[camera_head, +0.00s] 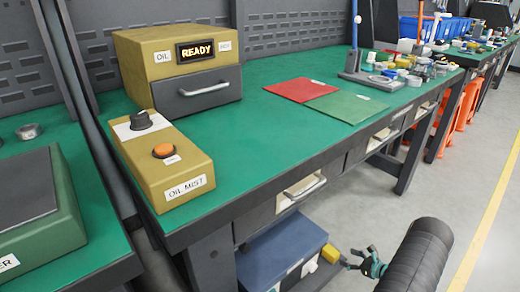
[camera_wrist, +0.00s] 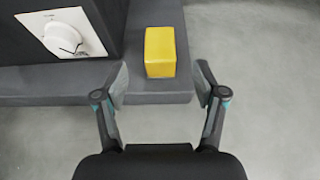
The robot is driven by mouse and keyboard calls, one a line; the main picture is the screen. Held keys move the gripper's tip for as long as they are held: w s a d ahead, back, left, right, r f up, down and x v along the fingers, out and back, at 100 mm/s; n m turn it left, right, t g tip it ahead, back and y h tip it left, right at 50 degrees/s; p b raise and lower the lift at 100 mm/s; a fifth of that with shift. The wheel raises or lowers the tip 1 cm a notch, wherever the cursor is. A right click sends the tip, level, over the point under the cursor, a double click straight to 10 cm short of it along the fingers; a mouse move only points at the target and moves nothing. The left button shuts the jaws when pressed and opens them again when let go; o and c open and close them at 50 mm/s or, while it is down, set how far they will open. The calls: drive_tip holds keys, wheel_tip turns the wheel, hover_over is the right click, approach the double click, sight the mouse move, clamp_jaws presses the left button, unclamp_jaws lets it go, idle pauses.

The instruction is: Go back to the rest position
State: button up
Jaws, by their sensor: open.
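My gripper (camera_wrist: 160,88) is open and empty in the wrist view. A yellow block (camera_wrist: 160,52) sits on a dark grey ledge (camera_wrist: 60,85) just beyond the fingertips, roughly centred between them. The fingers do not touch the block. In the head view my gripper (camera_head: 358,262) is low beside the workbench, with the yellow block (camera_head: 331,254) close to its left.
A green workbench (camera_head: 262,120) carries an oil box reading READY (camera_head: 190,100), an oil mist box (camera_head: 166,175) and red (camera_head: 302,89) and green (camera_head: 347,107) mats. A blue-topped box (camera_head: 280,250) stands below. Open floor (camera_head: 450,190) lies to the right.

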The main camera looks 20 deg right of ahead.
drive_tip(key=s+a+n+g+y, duration=0.3)
drive_tip(key=s+a+n+g, duration=0.15)
drive_tip(key=s+a, duration=0.35)
drive_tip(key=s+a+r+n+g+h, duration=0.1)
drive_tip(key=a+r+n+g, duration=0.35)
drive_tip(key=r, duration=0.65)
drive_tip(key=s+a+r+n+g+h, duration=0.1)
drive_tip(key=s+a+r+n+h, duration=0.1)
drive_tip(key=a+r+n, duration=0.7)
drive_tip(key=s+a+r+n+g+h, duration=0.1)
drive_tip(key=a+r+n+g, duration=0.2)
drive_tip(key=r, duration=1)
drive_tip(key=s+a+r+n+t+h, duration=0.2)
drive_tip(key=s+a+r+n+t, duration=0.1)
drive_tip(key=a+r, duration=0.5)
drive_tip(key=s+a+r+n+t+h, duration=0.2)
drive_tip(key=s+a+r+n, duration=0.4)
drive_tip(key=r, duration=0.6)
drive_tip(key=shift+s+a+r+n+t, duration=0.35)
drive_tip(key=shift+a+n+t, duration=0.25)
drive_tip(key=shift+a, duration=0.5)
